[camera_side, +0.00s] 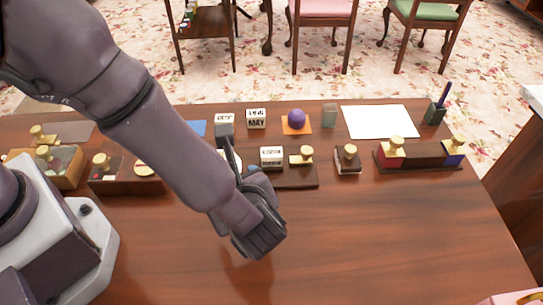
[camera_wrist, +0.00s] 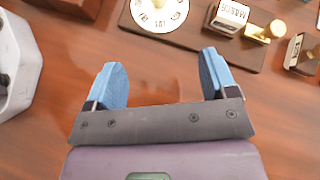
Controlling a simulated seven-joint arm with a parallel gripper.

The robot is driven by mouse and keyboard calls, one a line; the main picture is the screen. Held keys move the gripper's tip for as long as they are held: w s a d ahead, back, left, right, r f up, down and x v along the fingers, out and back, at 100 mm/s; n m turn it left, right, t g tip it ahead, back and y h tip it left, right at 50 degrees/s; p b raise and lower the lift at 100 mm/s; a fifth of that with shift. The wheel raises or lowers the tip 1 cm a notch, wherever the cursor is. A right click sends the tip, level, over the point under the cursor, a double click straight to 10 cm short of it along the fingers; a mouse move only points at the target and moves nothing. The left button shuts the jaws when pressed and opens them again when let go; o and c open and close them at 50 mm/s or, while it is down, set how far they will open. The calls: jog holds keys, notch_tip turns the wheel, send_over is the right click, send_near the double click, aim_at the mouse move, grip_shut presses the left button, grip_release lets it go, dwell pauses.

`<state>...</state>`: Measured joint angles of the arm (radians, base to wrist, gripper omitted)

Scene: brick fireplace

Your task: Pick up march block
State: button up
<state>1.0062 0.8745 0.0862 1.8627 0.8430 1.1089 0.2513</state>
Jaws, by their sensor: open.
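The march block is a small white block with dark lettering that looks like "MARCH" in the wrist view (camera_wrist: 232,15). It stands on a dark brown tray (camera_wrist: 193,37), between a round white dial (camera_wrist: 158,14) and a gold-knobbed piece (camera_wrist: 262,32). In the side view a white lettered block that appears to be the same one (camera_side: 271,156) sits on the tray, right of my gripper (camera_side: 241,165). My gripper (camera_wrist: 164,78) is open, with two blue fingertips apart and only bare table between them. In the side view it partly hides the dial.
Behind stand a "MAY" block (camera_side: 256,119), a grey-and-white block (camera_side: 224,126), a purple ball (camera_side: 296,118) on an orange square and white paper (camera_side: 380,121). A knobbed block (camera_side: 347,159) and a long stand (camera_side: 420,155) are right. The front table (camera_side: 390,240) is clear.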

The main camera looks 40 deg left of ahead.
jog(key=w+d+f+m+t, duration=0.1)
jog(key=m, duration=0.1)
jog(key=w+d+f+m+t, duration=0.1)
jog(key=f+m+t, duration=0.1)
jog(key=shift+w+d, duration=0.2)
jog(key=shift+d, duration=0.15)
jog(key=w+d+r+m+t, duration=0.2)
jog(key=w, duration=0.1)
send_near(272, 154)
jog(key=shift+w+a+f, duration=0.15)
jog(key=shift+w+a, duration=0.2)
jog(key=shift+a, duration=0.25)
jog(key=shift+w+a+f, duration=0.2)
jog(key=shift+w+a, duration=0.2)
jog(key=shift+a, duration=0.15)
jog(key=shift+d+x, duration=0.25)
jog(key=shift+x, duration=2.9)
jog(key=shift+w+f, duration=0.15)
jog(key=c, duration=1)
